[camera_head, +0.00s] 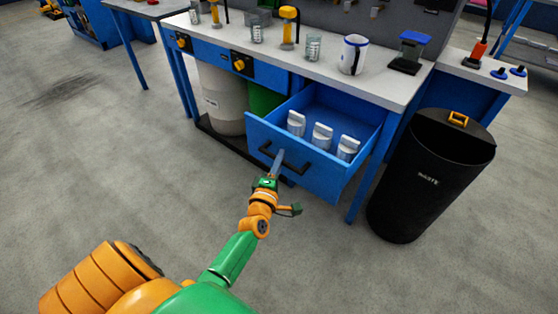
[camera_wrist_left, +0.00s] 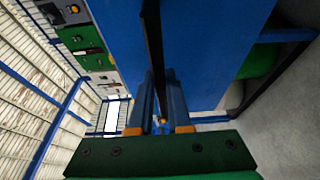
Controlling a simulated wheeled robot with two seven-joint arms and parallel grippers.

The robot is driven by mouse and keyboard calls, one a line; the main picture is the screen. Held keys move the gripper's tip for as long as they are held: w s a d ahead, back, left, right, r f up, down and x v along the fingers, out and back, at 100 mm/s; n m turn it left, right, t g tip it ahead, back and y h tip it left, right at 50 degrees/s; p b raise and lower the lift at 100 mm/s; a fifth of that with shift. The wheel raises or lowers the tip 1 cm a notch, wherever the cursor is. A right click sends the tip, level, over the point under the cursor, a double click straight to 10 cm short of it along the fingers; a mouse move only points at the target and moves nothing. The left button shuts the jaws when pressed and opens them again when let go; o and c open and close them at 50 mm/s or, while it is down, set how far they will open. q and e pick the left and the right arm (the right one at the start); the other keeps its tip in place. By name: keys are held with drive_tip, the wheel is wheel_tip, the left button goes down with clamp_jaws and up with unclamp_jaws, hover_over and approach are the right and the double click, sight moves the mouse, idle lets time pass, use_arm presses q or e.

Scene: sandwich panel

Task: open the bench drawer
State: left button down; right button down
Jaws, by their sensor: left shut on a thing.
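The blue bench drawer (camera_head: 330,180) is pulled well out of the bench, and its inside shows in the head view. Several white containers (camera_head: 322,135) stand in it. A black bar handle (camera_head: 284,161) is on its front. My left gripper (camera_head: 277,162) is shut on the handle near its left part. In the left wrist view the dark handle bar (camera_wrist_left: 152,45) runs between the two fingers (camera_wrist_left: 160,112), with the blue drawer front (camera_wrist_left: 205,50) beside it. My right gripper is not in view.
A black waste bin (camera_head: 428,180) stands right of the drawer. A pale drum (camera_head: 220,95) stands under the bench at left. The floor in front is clear.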

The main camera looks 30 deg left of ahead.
use_arm(q)
drive_tip(key=c, duration=0.9)
unclamp_jaws()
drive_tip(key=shift+w, duration=0.1)
drive_tip(key=shift+o, duration=0.2)
drive_tip(key=p+v, duration=0.1)
drive_tip(key=v, duration=0.6)
